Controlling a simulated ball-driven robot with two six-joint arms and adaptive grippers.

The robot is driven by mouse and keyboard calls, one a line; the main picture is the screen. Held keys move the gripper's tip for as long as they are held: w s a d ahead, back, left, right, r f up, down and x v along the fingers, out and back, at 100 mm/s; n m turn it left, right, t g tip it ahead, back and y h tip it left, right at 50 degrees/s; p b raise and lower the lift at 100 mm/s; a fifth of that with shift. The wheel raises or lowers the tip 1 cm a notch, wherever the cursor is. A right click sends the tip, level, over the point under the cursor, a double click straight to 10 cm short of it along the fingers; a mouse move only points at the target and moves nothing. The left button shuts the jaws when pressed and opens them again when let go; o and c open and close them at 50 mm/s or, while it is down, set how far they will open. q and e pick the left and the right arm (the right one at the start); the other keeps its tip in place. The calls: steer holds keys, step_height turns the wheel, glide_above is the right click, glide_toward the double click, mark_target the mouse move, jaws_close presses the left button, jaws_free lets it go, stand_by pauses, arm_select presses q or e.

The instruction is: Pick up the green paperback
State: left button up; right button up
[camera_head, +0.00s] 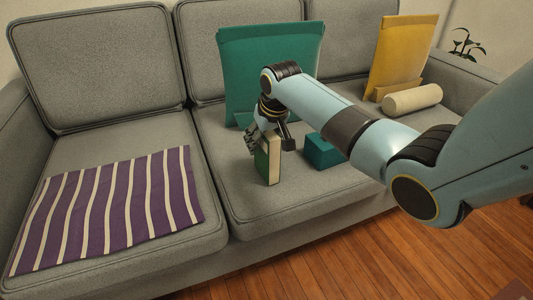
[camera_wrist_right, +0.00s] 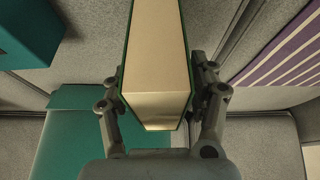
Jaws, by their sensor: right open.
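The green paperback (camera_head: 274,162) stands upright on the middle seat of the grey sofa, with its pale page edges facing the camera side. My right gripper (camera_head: 269,141) reaches down over it from above, with fingers around its top part. In the right wrist view the paperback (camera_wrist_right: 157,60) lies between the two fingers of the open right gripper (camera_wrist_right: 161,92), one finger beside each green cover. The fingers are very close to the covers; I cannot tell whether they touch. My left gripper is not in view.
A teal block (camera_head: 322,152) sits just right of the paperback. A large teal panel-like object (camera_head: 240,60) leans on the backrest behind. A yellow one (camera_head: 405,45) and a cream roll (camera_head: 412,98) are at right. A striped purple cloth (camera_head: 110,210) covers the left seat.

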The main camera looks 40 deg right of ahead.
steer(key=shift+f, duration=0.25)
stand_by(0.3)
jaws_close()
